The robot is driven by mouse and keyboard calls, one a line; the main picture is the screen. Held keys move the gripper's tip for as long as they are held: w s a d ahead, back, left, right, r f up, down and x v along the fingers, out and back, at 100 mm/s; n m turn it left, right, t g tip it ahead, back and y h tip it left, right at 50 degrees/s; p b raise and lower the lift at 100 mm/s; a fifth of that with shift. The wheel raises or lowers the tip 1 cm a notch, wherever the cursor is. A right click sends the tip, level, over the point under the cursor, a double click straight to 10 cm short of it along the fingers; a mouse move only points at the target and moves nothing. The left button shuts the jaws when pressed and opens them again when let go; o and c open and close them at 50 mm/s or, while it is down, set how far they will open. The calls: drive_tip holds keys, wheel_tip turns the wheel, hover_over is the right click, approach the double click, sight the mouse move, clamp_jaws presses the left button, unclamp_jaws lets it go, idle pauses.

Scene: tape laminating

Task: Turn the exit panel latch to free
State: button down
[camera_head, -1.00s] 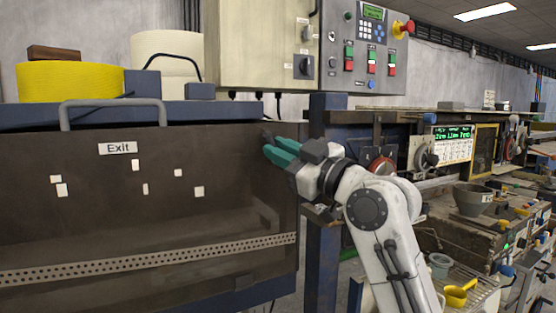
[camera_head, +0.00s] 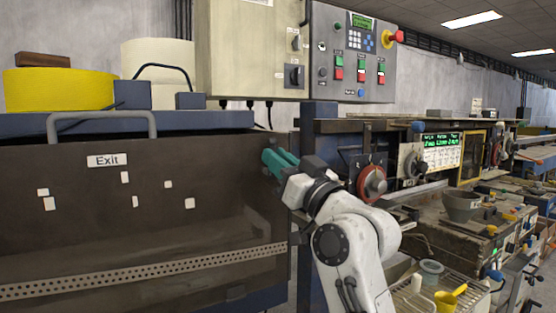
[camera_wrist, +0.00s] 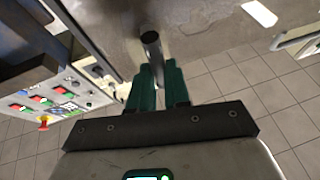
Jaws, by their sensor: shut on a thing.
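The exit panel (camera_head: 225,200) is a dark, see-through sheet with a white "Exit" label (camera_head: 107,160) and a grey handle (camera_head: 102,118) on its top edge. My gripper (camera_head: 268,158), with green fingers, is at the panel's upper right corner. In the wrist view the latch (camera_wrist: 151,48) shows as a dark round-ended bar between the two fingertips. My gripper (camera_wrist: 160,75) is shut on it. In the head view the fingers hide most of the latch, so its turn angle cannot be read there.
A grey control box (camera_head: 352,55) with buttons and a red knob hangs above right. A yellow roll (camera_head: 60,90) and a white roll (camera_head: 158,58) stand behind the panel. A red round dial (camera_head: 372,182) and a cluttered bench are right of my arm.

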drive_tip(key=shift+f, duration=0.1)
drive_tip(key=c, duration=1.1)
unclamp_jaws()
drive_tip(key=b+v, duration=0.2)
drive_tip(key=v, duration=0.8)
drive_tip(key=shift+s+d+b, duration=0.25)
drive_tip(key=shift+d+b, duration=0.05)
drive_tip(key=shift+b, duration=0.1)
drive_tip(key=shift+f, duration=0.2)
